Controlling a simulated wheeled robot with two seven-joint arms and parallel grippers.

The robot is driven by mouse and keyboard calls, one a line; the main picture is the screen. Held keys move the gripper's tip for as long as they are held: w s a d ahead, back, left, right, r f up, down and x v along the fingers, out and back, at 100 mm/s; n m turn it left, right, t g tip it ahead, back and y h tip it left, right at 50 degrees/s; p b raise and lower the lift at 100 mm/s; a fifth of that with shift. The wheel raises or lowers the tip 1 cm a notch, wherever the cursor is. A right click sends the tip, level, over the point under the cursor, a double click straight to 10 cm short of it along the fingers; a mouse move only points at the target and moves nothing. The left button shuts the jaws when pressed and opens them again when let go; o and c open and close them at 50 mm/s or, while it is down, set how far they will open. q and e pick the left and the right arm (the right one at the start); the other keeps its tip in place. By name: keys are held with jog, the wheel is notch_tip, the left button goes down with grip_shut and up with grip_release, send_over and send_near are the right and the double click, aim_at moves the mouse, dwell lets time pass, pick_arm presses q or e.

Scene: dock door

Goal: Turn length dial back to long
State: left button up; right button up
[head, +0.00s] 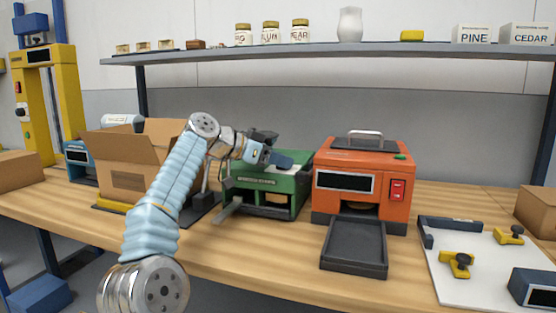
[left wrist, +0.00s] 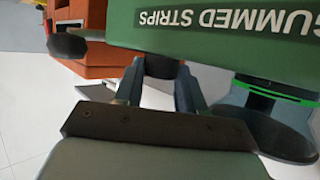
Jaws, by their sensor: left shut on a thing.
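The green gummed-strips machine (head: 294,187) stands on the bench in the head view, left of the orange machine. Its upside-down lettered green face (left wrist: 225,28) fills the top of the left wrist view. My left gripper (head: 285,160) reaches over the machine from the left. In the left wrist view my left gripper (left wrist: 160,88) is shut on a dark knob (left wrist: 160,66) beside the green face, which seems to be the length dial. The dial's markings and setting cannot be read. My right gripper is in neither view.
The orange machine (head: 330,202) with a dark front tray (head: 354,247) stands close on the right. An open cardboard box (head: 127,181) is on the left. A white board with yellow clamps (head: 457,264) lies farther right. A shelf (head: 340,52) runs behind.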

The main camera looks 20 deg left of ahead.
pick_arm(q)
jog(key=shift+f, duration=0.15)
jog(key=o, duration=1)
jog(key=shift+o, duration=0.2)
jog(key=v, duration=1.3)
jog(key=shift+s+a+r, duration=0.2)
jog(key=shift+a+r, duration=0.05)
jog(key=shift+a, duration=0.05)
